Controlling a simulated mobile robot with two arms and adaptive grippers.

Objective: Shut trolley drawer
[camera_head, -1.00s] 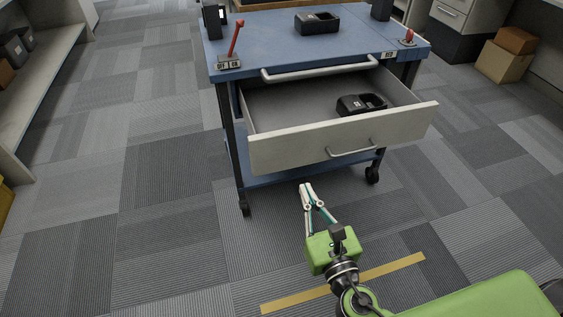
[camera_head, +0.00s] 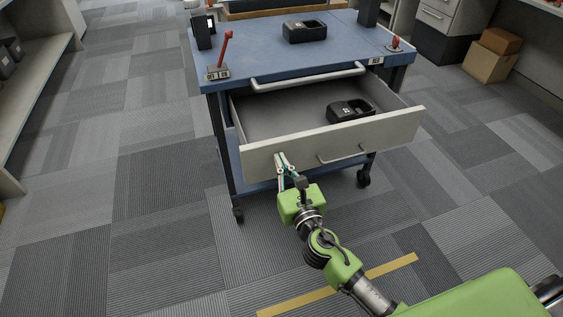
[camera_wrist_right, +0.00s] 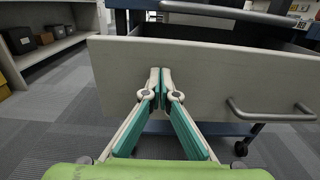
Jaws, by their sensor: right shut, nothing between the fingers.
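The blue trolley (camera_head: 270,62) stands ahead of me with its drawer (camera_head: 390,130) pulled out toward me. The drawer's pale front also fills much of the right wrist view (camera_wrist_right: 215,85). A bar handle (camera_head: 342,156) is on the front, right of my gripper; it shows in the right wrist view too (camera_wrist_right: 270,115). A black charger-like device (camera_head: 350,110) lies in the drawer. My right gripper (camera_head: 281,158) is shut and empty, its tips at the left part of the drawer front. I cannot tell whether they touch it. My left gripper is not in view.
On the trolley top are a black dock (camera_head: 304,31), a red lever switch (camera_head: 225,50), a red knob (camera_head: 395,43) and black upright devices (camera_head: 203,32). Shelves stand at the left (camera_head: 40,60). Cardboard boxes (camera_head: 490,62) sit at the right. Carpet around the trolley is clear.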

